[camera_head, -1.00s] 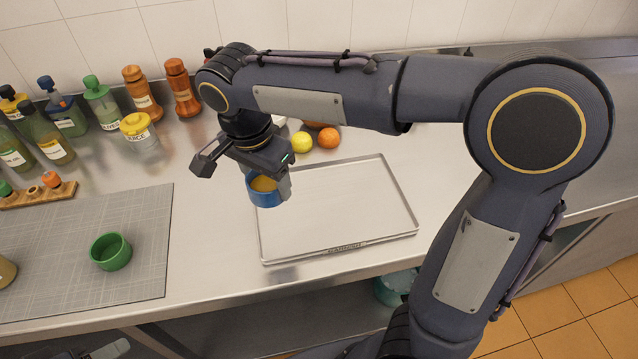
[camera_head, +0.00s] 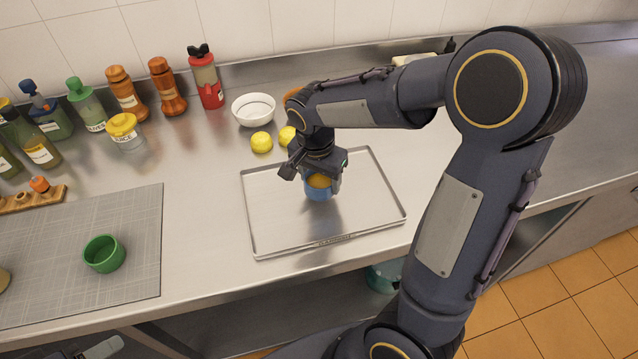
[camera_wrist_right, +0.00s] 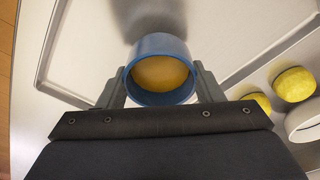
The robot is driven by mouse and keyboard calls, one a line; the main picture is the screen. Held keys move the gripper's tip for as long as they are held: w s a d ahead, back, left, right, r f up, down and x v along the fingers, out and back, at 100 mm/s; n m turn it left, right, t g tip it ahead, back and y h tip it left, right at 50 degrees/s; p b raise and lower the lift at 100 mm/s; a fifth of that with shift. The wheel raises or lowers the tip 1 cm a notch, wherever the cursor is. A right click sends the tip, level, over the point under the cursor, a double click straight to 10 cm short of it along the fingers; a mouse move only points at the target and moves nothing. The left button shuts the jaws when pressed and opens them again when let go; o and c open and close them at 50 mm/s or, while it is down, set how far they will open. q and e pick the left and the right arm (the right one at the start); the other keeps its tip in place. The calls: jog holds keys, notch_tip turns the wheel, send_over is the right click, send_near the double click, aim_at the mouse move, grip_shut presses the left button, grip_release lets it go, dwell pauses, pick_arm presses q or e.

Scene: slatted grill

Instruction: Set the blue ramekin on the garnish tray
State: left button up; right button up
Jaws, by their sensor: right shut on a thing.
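The blue ramekin (camera_head: 318,190) holds something orange-yellow and is over the middle of the garnish tray (camera_head: 270,240), a flat metal tray with a low rim. My right gripper (camera_head: 319,178) is shut on the ramekin, one finger on each side. In the right wrist view the ramekin (camera_wrist_right: 160,98) sits upright between the two fingers, with the tray (camera_wrist_right: 90,50) behind it. I cannot tell whether its base touches the tray. My left gripper is not clearly in view; only a dark part of my body shows at the bottom left.
A green ramekin (camera_head: 104,253) stands on the grey mat (camera_head: 60,290) at left. Lemons (camera_head: 261,142) and a white bowl (camera_head: 254,110) lie behind the tray. A red bottle (camera_head: 206,78) and several other bottles line the back. The counter between mat and tray is clear.

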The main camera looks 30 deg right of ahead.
aim_at(319, 187)
jog(key=shift+a+f, duration=0.1)
jog(key=shift+f, duration=1.15)
jog(key=shift+f, duration=0.1)
jog(key=shift+f, duration=0.15)
jog(key=o, duration=1.1)
notch_tip(319, 187, up, 12)
jog(key=a, duration=0.1)
jog(key=s+a+n+t+y, duration=0.1)
jog(key=s+n, duration=0.2)
jog(key=s, duration=0.3)
jog(key=s+a+f+n+t+y, duration=0.1)
jog(key=s+n+t+y, duration=0.1)
jog(key=s, duration=0.4)
jog(key=s+a+n+t+y, duration=0.1)
jog(key=s+n+y, duration=0.1)
jog(key=s+n, duration=0.3)
jog(key=shift+s+a+f+t, duration=0.1)
jog(key=shift+s+a+t, duration=0.1)
jog(key=shift+s, duration=0.15)
jog(key=shift+s+a+f+t, duration=0.1)
jog(key=shift+s+t, duration=0.1)
jog(key=shift+s, duration=0.1)
